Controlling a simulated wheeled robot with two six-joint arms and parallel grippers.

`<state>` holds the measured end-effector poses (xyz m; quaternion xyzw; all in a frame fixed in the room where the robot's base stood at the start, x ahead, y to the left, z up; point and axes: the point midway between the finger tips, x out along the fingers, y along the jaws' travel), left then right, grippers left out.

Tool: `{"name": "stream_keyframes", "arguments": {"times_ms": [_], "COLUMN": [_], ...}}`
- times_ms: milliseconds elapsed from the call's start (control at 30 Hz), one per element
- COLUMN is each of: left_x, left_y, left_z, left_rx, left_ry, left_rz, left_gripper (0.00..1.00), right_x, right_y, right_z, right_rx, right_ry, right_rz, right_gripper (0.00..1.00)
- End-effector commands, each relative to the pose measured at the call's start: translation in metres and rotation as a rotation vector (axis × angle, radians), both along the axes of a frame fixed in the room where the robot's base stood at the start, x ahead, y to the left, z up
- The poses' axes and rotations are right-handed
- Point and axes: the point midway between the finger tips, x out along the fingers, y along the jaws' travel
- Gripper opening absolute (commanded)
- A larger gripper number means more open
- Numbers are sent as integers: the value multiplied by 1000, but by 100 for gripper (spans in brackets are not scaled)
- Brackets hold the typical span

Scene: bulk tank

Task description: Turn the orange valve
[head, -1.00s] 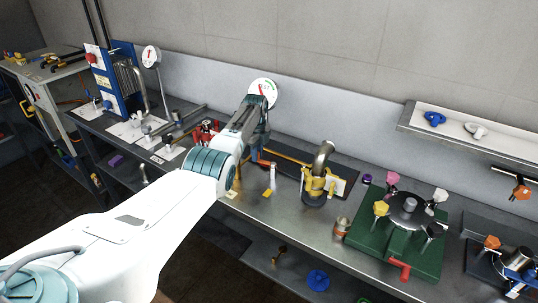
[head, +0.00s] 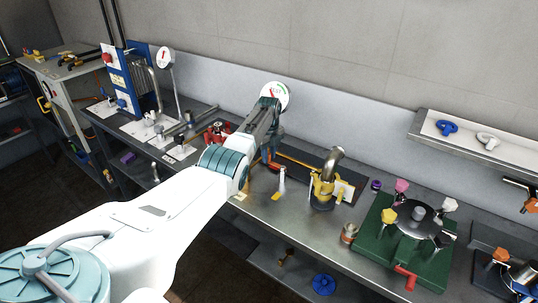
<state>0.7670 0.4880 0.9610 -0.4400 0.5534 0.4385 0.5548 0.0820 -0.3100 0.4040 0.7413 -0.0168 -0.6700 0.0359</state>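My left gripper (head: 268,112), dark grey, reaches over the bench toward a round white gauge (head: 274,95) with a red needle. It covers the gauge's lower part; I cannot tell whether it touches anything or how far its fingers are apart. An orange part (head: 265,155) shows just below and right of the gripper, partly hidden by it. An orange-yellow bar (head: 298,163) runs along the bench to its right. Which is the valve is unclear. My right gripper is out of view.
A yellow-bodied fitting with a curved metal pipe (head: 325,188) stands right of the gripper. A white bottle (head: 282,182) stands nearby. A green base (head: 373,235) carries several coloured knobs. Red parts (head: 216,133) sit left of the gripper, beside my wrist.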

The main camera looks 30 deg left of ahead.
Motion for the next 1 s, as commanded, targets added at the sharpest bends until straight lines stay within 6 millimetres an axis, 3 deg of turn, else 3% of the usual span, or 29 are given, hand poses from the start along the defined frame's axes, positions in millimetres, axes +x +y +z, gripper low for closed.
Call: {"name": "stream_keyframes", "arguments": {"times_ms": [333, 467, 800, 1000], "left_x": [0, 0, 1, 1], "left_y": [0, 0, 0, -1], "left_z": [0, 9, 71, 99], "left_rx": [0, 1, 1, 0], "left_ry": [2, -1, -2, 0], "left_rz": [1, 1, 1, 0], "left_gripper": [40, 40, 40, 40], "right_x": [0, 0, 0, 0], "right_y": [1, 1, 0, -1], "right_z": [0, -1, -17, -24], "right_rx": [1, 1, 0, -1], "right_ry": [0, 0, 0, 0], "right_rz": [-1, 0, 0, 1], "right_gripper": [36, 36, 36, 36]}}
